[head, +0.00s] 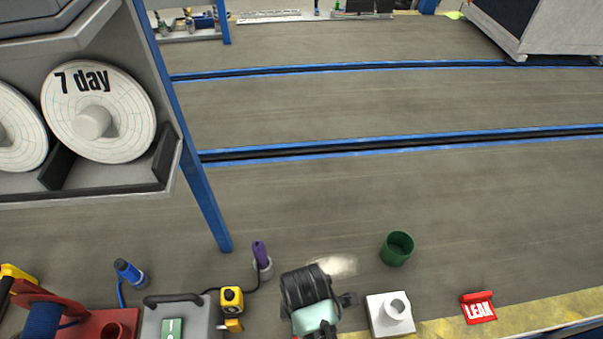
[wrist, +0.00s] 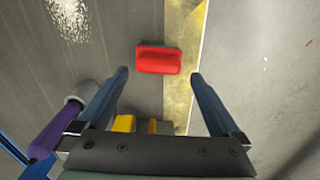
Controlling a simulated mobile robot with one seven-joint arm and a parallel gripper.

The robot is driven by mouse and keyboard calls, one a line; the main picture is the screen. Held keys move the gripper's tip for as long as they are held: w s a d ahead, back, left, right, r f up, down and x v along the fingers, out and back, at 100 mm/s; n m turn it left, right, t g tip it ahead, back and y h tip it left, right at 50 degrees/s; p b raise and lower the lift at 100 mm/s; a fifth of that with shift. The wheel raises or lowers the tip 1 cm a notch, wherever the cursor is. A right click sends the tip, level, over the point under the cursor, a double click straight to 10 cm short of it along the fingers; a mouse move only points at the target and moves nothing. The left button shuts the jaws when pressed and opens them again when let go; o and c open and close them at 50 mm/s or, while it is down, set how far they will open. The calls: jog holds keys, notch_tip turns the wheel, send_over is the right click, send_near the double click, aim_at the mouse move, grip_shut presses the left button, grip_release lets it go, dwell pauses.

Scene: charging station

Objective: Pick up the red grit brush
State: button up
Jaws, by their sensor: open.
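The red grit brush (wrist: 160,59) shows in the wrist view as a red, rounded block lying on the grey surface, its right end by the yellow strip. My gripper (wrist: 158,78) is open, with its two blue-grey fingers spread wide. The brush appears between and just beyond the fingertips, with nothing held. How far below the fingers it lies is hard to tell. In the head view my arm's end covers the spot at the bottom middle, and I cannot make out the brush or the fingertips there.
A purple-handled tool (head: 260,254) stands in a holder, left of my arm. A yellow tool (head: 232,298) and a grey case (head: 179,315) are further left. A white block (head: 390,314), green cup (head: 397,248) and red LEAK sign (head: 478,307) are to the right. The floor behind is open.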

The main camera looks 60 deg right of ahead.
jog(key=f+b, duration=0.1)
jog(key=f, duration=0.3)
jog(key=shift+w+f, duration=0.1)
jog(key=shift+w, duration=0.1)
jog(key=c, duration=1.6)
